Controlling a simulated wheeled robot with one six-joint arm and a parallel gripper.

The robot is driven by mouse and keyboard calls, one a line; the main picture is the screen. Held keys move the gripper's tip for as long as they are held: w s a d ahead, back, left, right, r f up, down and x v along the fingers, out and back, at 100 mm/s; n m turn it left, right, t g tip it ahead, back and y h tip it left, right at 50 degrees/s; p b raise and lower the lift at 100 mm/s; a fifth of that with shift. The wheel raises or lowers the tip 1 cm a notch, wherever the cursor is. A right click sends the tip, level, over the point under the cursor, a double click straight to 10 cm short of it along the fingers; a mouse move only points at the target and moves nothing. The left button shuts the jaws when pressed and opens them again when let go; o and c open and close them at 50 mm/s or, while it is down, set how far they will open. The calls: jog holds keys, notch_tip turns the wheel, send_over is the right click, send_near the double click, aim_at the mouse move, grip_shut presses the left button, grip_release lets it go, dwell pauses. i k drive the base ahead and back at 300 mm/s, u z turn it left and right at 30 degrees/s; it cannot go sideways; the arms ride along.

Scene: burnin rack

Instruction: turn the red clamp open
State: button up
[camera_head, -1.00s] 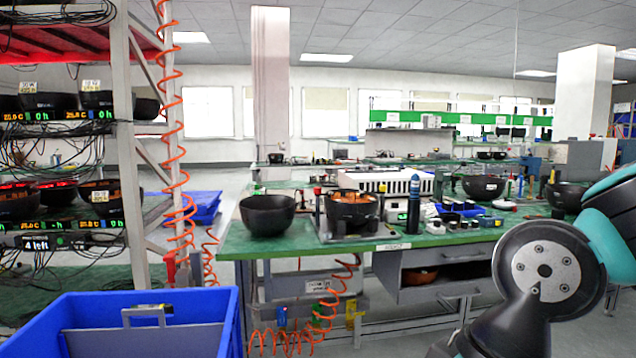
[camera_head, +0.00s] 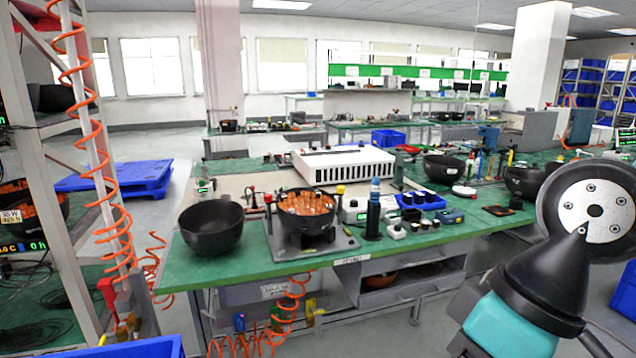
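A fixture plate (camera_head: 335,244) on the green workbench (camera_head: 215,268) holds a black bowl (camera_head: 305,224) with orange-brown contents. A small red-topped clamp handle (camera_head: 267,199) stands upright at the fixture's left side, left of the bowl. A yellow-topped handle (camera_head: 340,190) stands at its right side. The clamp's lower part is too small to make out. My arm shows at the right, well apart from the fixture. My gripper is not in view.
An empty black bowl (camera_head: 211,232) stands left of the fixture. A dark blue-topped cylinder (camera_head: 374,210) stands to its right. A rack post (camera_head: 55,170) with a coiled orange hose (camera_head: 98,150) is at the left. A blue bin (camera_head: 125,349) is at the lower left.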

aim_at(268, 197)
jog(key=z, duration=0.2)
jog(key=i, duration=1.85)
jog(key=u, duration=1)
jog(key=i, duration=0.35)
jog(key=u, duration=0.25)
